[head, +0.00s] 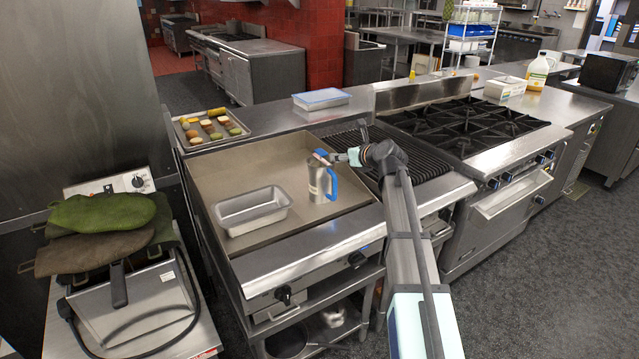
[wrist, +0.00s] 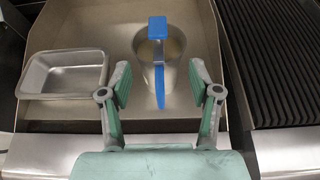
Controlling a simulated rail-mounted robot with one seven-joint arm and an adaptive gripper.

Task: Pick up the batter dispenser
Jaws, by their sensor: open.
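The batter dispenser (head: 318,180) is a steel, cup-shaped vessel with a blue handle. It stands upright on the flat griddle (head: 225,170), near its right side. In the wrist view the dispenser (wrist: 172,76) lies ahead, with its blue handle toward me. My gripper (wrist: 161,85) is open, with one finger on each side of the dispenser's lower part in that view. I cannot tell whether a finger touches it. In the head view my gripper (head: 345,157) is just right of the dispenser's top, partly hidden by my arm.
A metal loaf pan (head: 252,222) sits on the griddle left of the dispenser; it also shows in the wrist view (wrist: 68,96). A ribbed grill (head: 425,165) adjoins on the right. A food tray (head: 190,143) and a lidded container (head: 321,99) stand behind.

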